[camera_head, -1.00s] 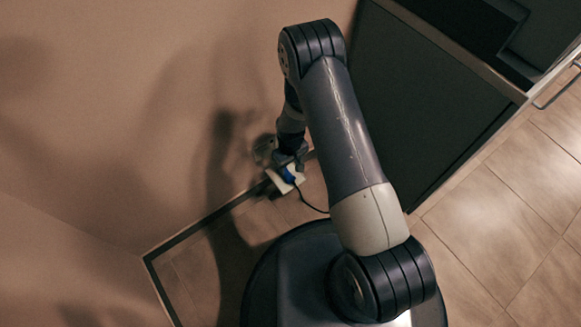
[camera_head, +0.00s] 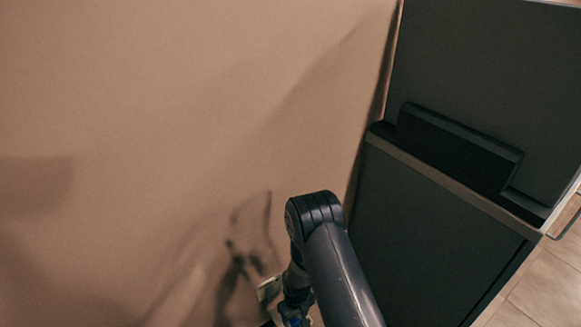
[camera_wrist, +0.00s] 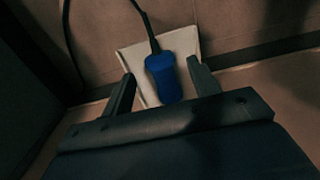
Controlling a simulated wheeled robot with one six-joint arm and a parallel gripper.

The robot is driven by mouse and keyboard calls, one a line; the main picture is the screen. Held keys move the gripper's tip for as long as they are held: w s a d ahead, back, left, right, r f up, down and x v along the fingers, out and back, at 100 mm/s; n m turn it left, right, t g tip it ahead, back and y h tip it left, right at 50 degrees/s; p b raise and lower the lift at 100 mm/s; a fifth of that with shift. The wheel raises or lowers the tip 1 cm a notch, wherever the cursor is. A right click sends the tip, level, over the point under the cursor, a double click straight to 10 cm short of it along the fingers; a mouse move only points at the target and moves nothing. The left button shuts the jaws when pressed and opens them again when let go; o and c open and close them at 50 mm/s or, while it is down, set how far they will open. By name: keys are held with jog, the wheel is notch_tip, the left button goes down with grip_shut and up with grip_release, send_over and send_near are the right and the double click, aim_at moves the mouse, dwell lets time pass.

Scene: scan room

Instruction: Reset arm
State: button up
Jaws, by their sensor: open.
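My gripper (camera_wrist: 161,68) is open in the wrist view, with one dark finger on each side of a blue plug (camera_wrist: 165,80). The plug lies in front of a white plate (camera_wrist: 132,58), and a black cable (camera_wrist: 146,22) runs from its far end. I cannot tell whether the fingers touch the plug, or whether it is seated in anything. In the head view my arm reaches down to the bottom edge. The gripper end is mostly cut off there, beside a small pale plate (camera_head: 269,289) low on the wall.
A bare beige wall (camera_head: 170,120) fills the left of the head view. A dark cabinet (camera_head: 430,240) with a pale-edged top stands close on the right of my arm. Tiled floor (camera_head: 540,290) shows at lower right. A dark strip (camera_wrist: 270,48) crosses the wrist view.

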aim_at(296, 321)
notch_tip(296, 321, down, 4)
jog(key=shift+r+b, duration=0.15)
jog(key=shift+b, duration=0.35)
jog(key=shift+r+p, duration=0.7)
jog(key=shift+r, duration=0.1)
jog(key=shift+r+p, duration=0.3)
jog(key=shift+f, duration=0.15)
